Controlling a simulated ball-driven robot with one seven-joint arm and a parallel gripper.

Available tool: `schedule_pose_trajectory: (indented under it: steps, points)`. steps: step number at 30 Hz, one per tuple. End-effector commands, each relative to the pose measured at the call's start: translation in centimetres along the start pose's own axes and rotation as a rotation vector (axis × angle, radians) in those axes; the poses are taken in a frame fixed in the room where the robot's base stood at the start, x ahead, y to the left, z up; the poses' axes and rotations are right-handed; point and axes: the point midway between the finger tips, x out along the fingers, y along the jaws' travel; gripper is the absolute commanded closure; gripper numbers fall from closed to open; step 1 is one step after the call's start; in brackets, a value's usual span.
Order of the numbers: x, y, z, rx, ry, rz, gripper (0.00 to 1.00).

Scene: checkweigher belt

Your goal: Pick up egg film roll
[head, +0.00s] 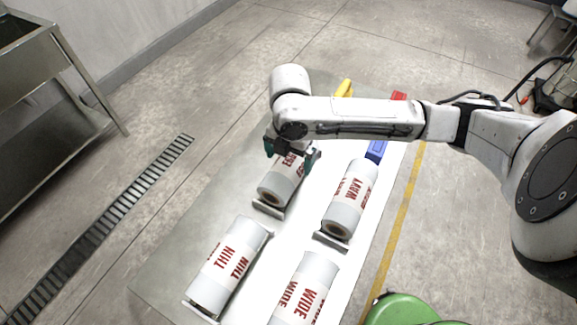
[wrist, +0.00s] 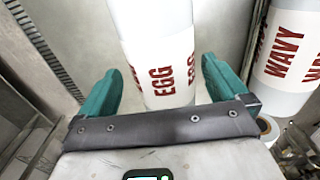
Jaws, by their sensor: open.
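The egg film roll (head: 282,181) is a white roll with red lettering, lying in a cradle on the belt table. In the wrist view the egg film roll (wrist: 160,50) reads "EGG" and lies between the two teal fingers. My gripper (head: 291,156) is over the far part of the roll in the head view. In the wrist view my gripper (wrist: 158,85) is open, with one finger on each side of the roll. I cannot tell whether the fingers touch it. The gripper and wrist hide the roll's far end in the head view.
The wavy roll (head: 350,198) lies close to the right of the egg roll. The thin roll (head: 229,266) and wide roll (head: 305,290) lie nearer. Yellow (head: 344,88), blue (head: 376,150) and red (head: 399,96) items stand at the far end. Bare table (head: 190,225) shows at left.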

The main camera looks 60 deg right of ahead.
Motion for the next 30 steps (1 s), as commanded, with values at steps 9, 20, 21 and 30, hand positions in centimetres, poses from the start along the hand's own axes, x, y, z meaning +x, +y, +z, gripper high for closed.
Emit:
schedule_pose_trajectory:
  steps: [9,20,21,30]
  points:
    - [4.1,-0.2,-0.4,0.001,0.002,-0.002,0.00]
    - [5.0,-0.2,-0.4,0.000,0.002,-0.001,0.01]
    - [5.0,-0.2,-0.4,0.000,0.002,-0.001,0.05]
    - [5.0,-0.2,-0.4,0.000,0.002,-0.002,0.33]
